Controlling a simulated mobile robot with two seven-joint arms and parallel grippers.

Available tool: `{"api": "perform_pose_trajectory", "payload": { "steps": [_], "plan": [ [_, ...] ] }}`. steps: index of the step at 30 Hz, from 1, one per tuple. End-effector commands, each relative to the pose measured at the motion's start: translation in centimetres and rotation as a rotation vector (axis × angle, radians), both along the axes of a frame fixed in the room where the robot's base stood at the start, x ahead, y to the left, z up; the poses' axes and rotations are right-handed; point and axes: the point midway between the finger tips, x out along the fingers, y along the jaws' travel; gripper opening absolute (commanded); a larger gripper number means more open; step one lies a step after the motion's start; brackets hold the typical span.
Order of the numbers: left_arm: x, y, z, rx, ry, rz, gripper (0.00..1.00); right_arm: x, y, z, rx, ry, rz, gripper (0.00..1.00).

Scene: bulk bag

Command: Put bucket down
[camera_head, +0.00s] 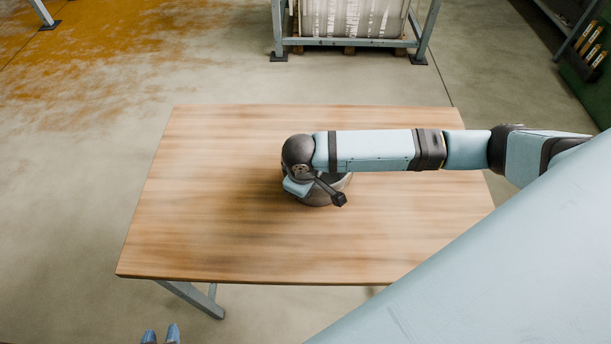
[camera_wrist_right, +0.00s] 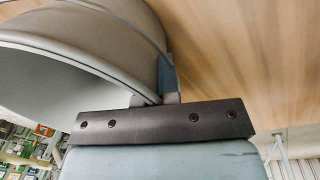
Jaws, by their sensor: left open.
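The grey bucket (camera_wrist_right: 95,45) fills the upper left of the right wrist view, its hollow opening facing the camera. In the head view the bucket (camera_head: 322,197) is mostly hidden under my right wrist, above the middle of the wooden table (camera_head: 205,240). My right gripper (camera_wrist_right: 158,90) has its fingers on both sides of the bucket's rim and is shut on it. I cannot tell whether the bucket's base touches the table. My left gripper (camera_head: 160,335) shows only its two blue fingertips at the bottom edge, apart and empty, in front of the table.
The tabletop is bare around the bucket, with wide free room to its left. A metal rack (camera_head: 350,42) with a white wrapped load (camera_head: 350,18) stands behind the table. Concrete floor surrounds the table.

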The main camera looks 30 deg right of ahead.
Motion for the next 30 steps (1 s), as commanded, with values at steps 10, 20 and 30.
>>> {"api": "perform_pose_trajectory", "payload": {
  "steps": [10, 20, 30],
  "plan": [
    [0.0, 0.0, 0.1, -0.001, 0.0, -0.001, 0.43, 0.0, 0.0, -0.3, 0.0, 0.0, -0.001, 0.28],
    [-0.1, 0.0, -0.2, -0.001, 0.002, 0.0, 0.43, 0.0, 0.1, 0.8, 0.002, -0.001, 0.0, 0.28],
    [-0.1, -0.1, -0.8, -0.001, 0.006, -0.001, 0.43, -0.3, 0.8, 7.6, 0.003, -0.003, 0.0, 0.28]
  ]
}}
